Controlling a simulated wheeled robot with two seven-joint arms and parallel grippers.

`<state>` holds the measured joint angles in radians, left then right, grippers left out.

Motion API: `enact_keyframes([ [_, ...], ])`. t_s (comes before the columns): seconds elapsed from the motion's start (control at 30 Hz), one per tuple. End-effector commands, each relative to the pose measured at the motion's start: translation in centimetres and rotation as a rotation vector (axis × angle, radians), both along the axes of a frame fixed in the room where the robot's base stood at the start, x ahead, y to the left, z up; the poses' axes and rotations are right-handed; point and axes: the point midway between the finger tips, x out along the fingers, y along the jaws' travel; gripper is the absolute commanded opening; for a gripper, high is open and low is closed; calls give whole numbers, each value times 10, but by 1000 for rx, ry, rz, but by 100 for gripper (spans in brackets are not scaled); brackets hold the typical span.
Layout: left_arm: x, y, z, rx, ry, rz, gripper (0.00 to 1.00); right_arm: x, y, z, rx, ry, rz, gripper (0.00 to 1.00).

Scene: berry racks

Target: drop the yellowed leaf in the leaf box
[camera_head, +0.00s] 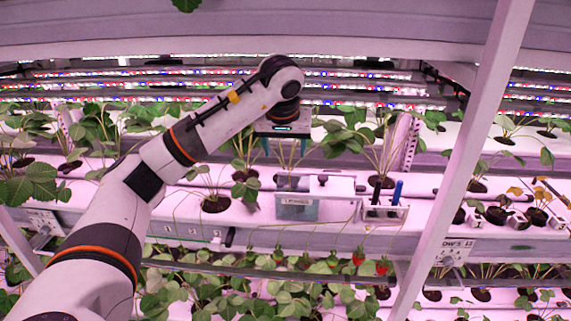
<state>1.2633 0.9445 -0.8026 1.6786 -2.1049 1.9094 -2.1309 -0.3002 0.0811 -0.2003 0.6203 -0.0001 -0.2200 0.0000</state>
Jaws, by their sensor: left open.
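My left gripper (284,152) hangs fingers-down above the shelf near the middle of the picture. It is open, with nothing visible between its fingers. Yellowed leaves (541,190) show on a small potted plant at the far right of the shelf, well away from my gripper. My right gripper is not in view.
A clear holder (385,212) with dark and blue pen-like tools stands right of the box. Leafy potted plants line the shelf on both sides. A slanted white post (462,165) crosses the right side. Red strawberries (358,257) hang below the shelf edge.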

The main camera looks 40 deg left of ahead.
Motion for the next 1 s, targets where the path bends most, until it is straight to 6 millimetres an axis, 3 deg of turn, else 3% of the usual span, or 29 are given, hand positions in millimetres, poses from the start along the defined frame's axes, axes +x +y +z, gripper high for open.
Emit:
enact_keyframes([
  [0.17,-4,-3,12,0,-1,-1,65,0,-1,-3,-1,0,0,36],
  [0.4,-4,-6,12,-7,0,-5,65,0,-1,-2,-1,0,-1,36],
  [0.47,-3,-13,6,-31,1,-13,65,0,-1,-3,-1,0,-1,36],
  [0.53,0,-34,-7,-98,1,-30,65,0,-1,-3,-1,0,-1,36],
  [0.63,1,-92,-40,-306,19,-59,65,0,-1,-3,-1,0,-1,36],
  [0.77,-23,-208,-79,-788,147,-24,65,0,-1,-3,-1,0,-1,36],
  [0.8,-36,-242,-82,-951,214,17,65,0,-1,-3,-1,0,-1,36],
  [0.9,-65,-303,-75,-1312,418,161,65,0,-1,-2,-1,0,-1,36],
  [1.0,-83,-337,-59,-1604,650,351,65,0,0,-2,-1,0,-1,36],
])
